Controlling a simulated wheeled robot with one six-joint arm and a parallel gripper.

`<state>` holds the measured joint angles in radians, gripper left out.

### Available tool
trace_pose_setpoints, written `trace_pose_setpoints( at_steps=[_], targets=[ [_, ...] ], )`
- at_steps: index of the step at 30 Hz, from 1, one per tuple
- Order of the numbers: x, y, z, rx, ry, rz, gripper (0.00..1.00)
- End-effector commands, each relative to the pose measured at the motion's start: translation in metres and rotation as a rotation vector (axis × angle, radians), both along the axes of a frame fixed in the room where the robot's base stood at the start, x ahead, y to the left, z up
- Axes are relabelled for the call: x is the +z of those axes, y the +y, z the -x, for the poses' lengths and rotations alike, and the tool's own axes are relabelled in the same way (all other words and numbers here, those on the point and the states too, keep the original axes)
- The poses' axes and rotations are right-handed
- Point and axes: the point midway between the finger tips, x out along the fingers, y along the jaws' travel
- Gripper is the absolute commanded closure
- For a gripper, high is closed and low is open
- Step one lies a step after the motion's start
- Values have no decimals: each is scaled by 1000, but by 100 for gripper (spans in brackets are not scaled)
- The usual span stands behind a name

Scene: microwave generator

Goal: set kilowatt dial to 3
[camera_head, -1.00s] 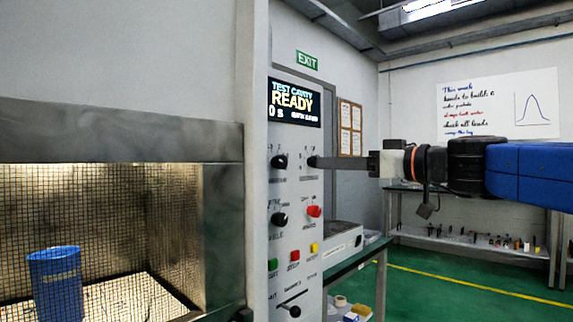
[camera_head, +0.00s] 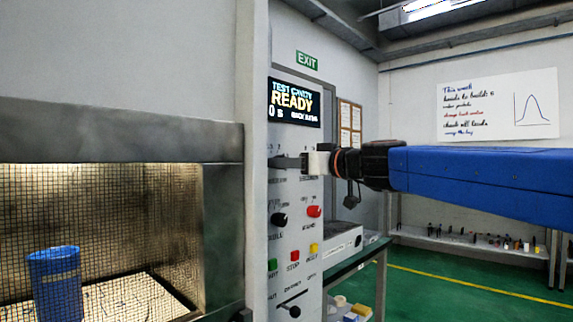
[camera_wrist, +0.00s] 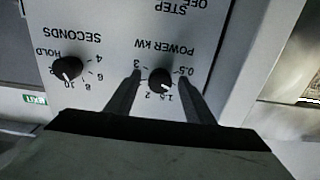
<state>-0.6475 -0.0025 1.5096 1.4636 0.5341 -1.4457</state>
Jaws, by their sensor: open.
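The kilowatt dial (camera_wrist: 160,79) is a round black knob under the POWER KW label, which appears upside down in the wrist view. Its white mark points to the lower right, near 1.5; the 3 is at its upper left. My gripper (camera_wrist: 160,74) is open, with one dark finger on each side of the dial. Small gaps seem to show between the fingers and the knob; I cannot tell whether either touches. In the head view my gripper (camera_head: 279,162) is at the panel's upper left dial position and hides the dial there.
Below my gripper in the head view are another black dial (camera_head: 279,220), a red knob (camera_head: 314,211) and several coloured buttons. A mesh-fronted cavity (camera_head: 100,230) holds a blue container (camera_head: 56,284).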

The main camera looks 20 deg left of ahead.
Motion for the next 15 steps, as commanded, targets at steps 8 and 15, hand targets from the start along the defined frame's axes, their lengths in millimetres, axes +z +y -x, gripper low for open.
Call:
trace_pose_setpoints(
  at_steps=[8, 15],
  targets=[
    [0, 4, -2, 0, 0, 0, 52],
    [0, 4, -2, 0, 0, 0, 88]
  ],
)
